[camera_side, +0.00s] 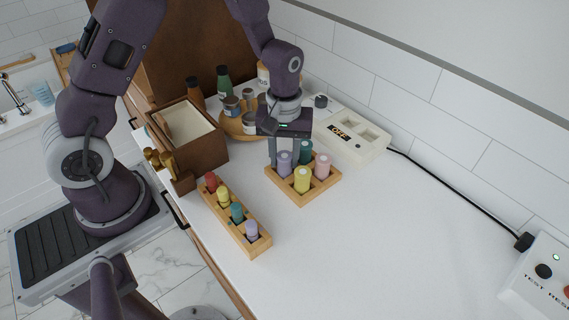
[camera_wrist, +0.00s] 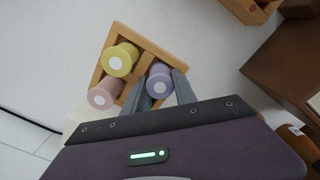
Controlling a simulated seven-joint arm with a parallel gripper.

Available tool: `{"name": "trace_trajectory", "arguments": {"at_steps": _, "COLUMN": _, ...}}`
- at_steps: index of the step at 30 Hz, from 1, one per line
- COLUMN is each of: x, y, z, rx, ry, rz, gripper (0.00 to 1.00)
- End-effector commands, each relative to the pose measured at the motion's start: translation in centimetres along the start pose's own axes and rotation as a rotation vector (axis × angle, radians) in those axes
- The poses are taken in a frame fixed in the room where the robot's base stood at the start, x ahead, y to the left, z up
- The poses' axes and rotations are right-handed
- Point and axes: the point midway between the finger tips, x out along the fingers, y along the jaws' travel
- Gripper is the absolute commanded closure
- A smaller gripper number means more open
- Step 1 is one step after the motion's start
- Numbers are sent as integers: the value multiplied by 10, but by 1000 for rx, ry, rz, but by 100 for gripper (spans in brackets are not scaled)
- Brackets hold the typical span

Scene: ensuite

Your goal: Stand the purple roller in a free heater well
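The purple roller (camera_side: 285,163) stands upright in the left corner of a square wooden tray (camera_side: 305,197); it also shows in the wrist view (camera_wrist: 159,82). My gripper (camera_side: 284,160) points down over it, with one finger on each side of the roller, also seen in the wrist view (camera_wrist: 162,88). Whether the fingers press on it or leave a small gap cannot be told. The white heater (camera_side: 372,151) stands behind the tray, with an OFF display and pale recessed wells. The wells I can see look empty; my gripper hides part of the heater.
The tray also holds yellow (camera_side: 302,181), pink (camera_side: 322,166) and teal (camera_side: 306,151) rollers. A long rack (camera_side: 258,247) in front holds several rollers, including another purple one (camera_side: 252,231). A brown box (camera_side: 207,151) and a round tray of jars stand left.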

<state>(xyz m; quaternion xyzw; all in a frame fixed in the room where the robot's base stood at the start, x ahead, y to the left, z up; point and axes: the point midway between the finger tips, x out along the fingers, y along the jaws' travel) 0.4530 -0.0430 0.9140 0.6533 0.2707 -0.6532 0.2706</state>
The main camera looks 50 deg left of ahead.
Motion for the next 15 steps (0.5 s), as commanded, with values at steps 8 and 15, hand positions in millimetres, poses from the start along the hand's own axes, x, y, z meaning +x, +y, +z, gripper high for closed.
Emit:
{"name": "trace_trajectory", "arguments": {"at_steps": 8, "x": -2, "y": 0, "z": 0, "rx": 0, "ry": 1, "rz": 1, "gripper": 100}}
{"name": "trace_trajectory", "arguments": {"at_steps": 15, "x": -56, "y": 1, "z": -1, "rx": 1, "ry": 6, "rz": 6, "gripper": 100}}
